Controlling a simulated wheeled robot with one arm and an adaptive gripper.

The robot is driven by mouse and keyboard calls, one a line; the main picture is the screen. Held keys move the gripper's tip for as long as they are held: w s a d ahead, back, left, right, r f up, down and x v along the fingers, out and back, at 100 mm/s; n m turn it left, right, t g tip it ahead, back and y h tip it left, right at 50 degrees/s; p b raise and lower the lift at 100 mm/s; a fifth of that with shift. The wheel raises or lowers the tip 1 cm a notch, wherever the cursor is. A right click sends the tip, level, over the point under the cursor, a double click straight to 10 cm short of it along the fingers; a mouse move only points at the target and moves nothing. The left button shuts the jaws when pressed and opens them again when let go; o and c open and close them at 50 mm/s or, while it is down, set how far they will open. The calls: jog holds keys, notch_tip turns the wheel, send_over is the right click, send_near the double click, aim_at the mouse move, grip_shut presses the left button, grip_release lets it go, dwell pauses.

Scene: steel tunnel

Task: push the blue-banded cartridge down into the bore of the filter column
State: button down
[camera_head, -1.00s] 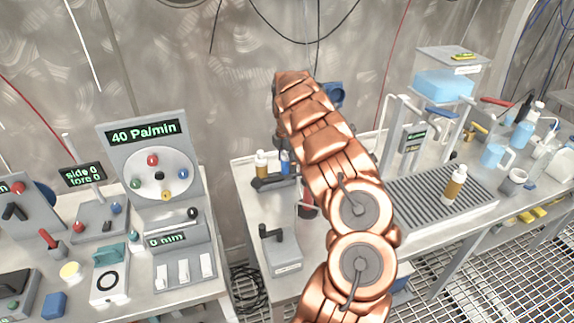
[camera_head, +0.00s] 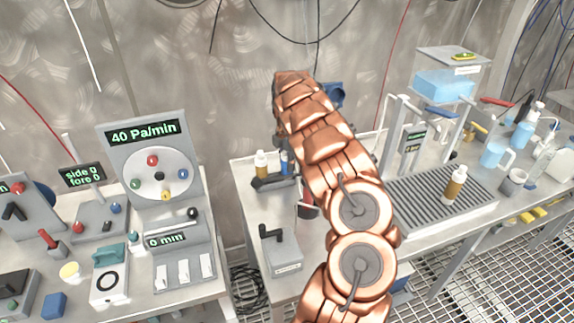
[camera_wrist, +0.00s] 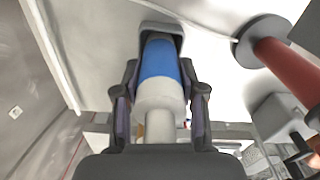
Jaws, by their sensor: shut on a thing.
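The blue-banded cartridge (camera_wrist: 158,70) is in the middle of the wrist view, a white cylinder with a wide blue band and a narrower pale stem towards my gripper. My gripper (camera_wrist: 160,92) is shut on it, with one dark finger on each side. The cartridge's far end meets a grey fitting (camera_wrist: 161,28). I cannot tell whether this is the filter column or how deep the cartridge sits. In the head view my copper arm hides the gripper and what it holds.
A red cylinder with a grey disc (camera_wrist: 285,68) stands close on the right in the wrist view. In the head view, an amber bottle (camera_head: 262,163) stands left of my arm and another (camera_head: 454,185) on a ribbed tray (camera_head: 415,208). A grey lever box (camera_head: 281,250) is nearer.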

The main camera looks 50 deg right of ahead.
jog(key=shift+r, duration=0.1)
notch_tip(320, 180, up, 14)
jog(key=b, duration=0.4)
jog(key=shift+w+r, duration=0.1)
jog(key=shift+r+p, duration=0.35)
jog(key=shift+r, duration=1.45)
jog(key=shift+r, duration=0.1)
